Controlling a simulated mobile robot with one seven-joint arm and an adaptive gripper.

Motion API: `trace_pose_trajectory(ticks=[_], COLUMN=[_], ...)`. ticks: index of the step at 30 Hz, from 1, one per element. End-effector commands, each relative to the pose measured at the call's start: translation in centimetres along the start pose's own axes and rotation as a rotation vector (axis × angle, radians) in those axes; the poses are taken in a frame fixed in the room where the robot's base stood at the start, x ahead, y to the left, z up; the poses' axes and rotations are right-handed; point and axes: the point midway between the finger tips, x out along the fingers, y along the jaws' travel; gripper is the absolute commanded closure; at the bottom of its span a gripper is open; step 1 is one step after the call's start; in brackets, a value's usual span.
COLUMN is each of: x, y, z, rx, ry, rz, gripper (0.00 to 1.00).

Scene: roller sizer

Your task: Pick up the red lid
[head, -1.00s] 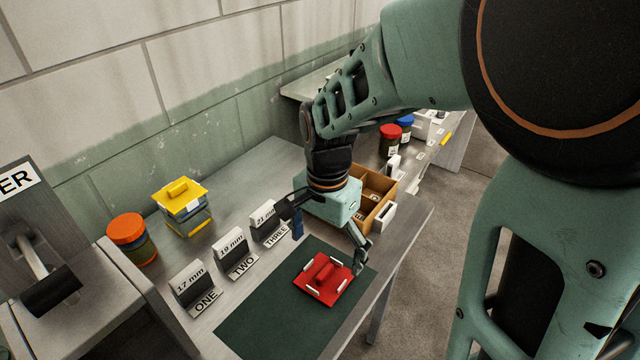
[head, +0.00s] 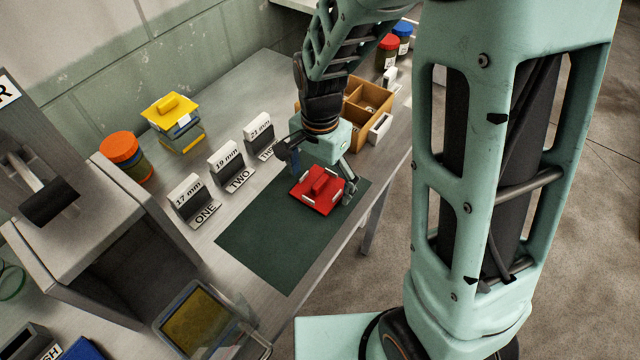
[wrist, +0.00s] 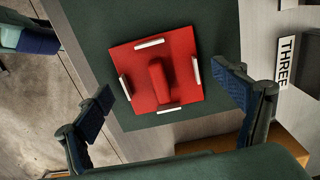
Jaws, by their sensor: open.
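The red lid (head: 322,187) lies on the dark green mat (head: 270,240). It is a square plate with a raised red bar handle in the middle and white strips along its edges. My gripper (head: 322,182) is open above the lid, one finger toward its left side and one toward its right. In the wrist view, the lid (wrist: 182,84) lies ahead between the two spread fingers of my gripper (wrist: 163,86), with a gap on each side. The fingers do not hold anything. In the head view my gripper covers the lid's far edge.
Label stands ONE (head: 190,200), TWO (head: 228,165) and THREE (head: 259,137) line the mat's left side. A wooden divided box (head: 372,100) stands just behind my gripper. A yellow-lidded container (head: 172,118) and an orange-lidded jar (head: 121,155) stand farther left.

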Motion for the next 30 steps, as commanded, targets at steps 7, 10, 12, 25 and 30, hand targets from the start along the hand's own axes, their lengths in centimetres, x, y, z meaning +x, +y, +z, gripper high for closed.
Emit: trace_pose_trajectory(ticks=[7, 10, 12, 25, 30], x=[-0.03, -0.02, 0.01, 0.28, 0.38], y=[-0.01, -0.01, -0.02, -0.1, -0.06], z=[-0.01, -0.01, 0.01, 0.13, 0.2], rx=[0.0, 0.0, 0.0, -0.001, -0.001], ry=[0.0, 0.0, 0.0, -0.001, -0.003], rz=[0.0, 0.0, 0.0, -0.001, 0.0], gripper=[0.42, 0.53, 0.61, 0.99, 1.0])
